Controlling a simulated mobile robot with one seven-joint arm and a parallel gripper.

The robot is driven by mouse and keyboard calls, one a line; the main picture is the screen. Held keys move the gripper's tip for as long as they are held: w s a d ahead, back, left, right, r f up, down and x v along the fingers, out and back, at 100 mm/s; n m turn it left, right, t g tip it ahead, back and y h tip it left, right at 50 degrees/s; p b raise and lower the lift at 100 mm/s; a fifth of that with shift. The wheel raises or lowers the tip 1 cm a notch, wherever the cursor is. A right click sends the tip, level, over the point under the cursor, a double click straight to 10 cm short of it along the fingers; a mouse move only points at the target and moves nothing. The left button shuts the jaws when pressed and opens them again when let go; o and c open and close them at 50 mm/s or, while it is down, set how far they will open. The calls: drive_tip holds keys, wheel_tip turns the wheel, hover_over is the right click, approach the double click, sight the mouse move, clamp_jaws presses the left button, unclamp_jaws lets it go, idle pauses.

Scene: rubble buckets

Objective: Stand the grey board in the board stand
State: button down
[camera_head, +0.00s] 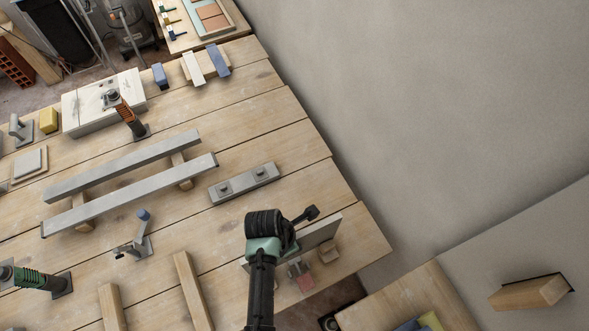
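A grey board (322,230) is at the near right end of the plank table, partly hidden behind my wrist. Its visible part looks like a narrow slanted strip, seemingly on edge. A small grey and pink piece (302,276) shows just below the board. My gripper (275,240) is at the board's left part, under the dark and mint-green wrist. Its fingers are hidden, so its hold on the board cannot be seen.
Two long grey bars (130,194) lie across wooden supports at left. A metal plate with two knobs (243,184) lies beyond my wrist. A green-handled tool (35,278) and wooden bars (193,290) are nearer. A wall (430,110) borders the table's right side.

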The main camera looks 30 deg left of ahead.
drive_tip(key=shift+w+f+b, duration=0.1)
drive_tip(key=shift+f+b, duration=0.2)
drive_tip(key=shift+f, duration=0.15)
drive_tip(key=c, duration=0.7)
unclamp_jaws()
drive_tip(key=shift+c, duration=0.2)
drive_tip(key=b+v, duration=0.1)
drive_tip(key=v, duration=1.2)
drive_tip(key=shift+b, duration=0.3)
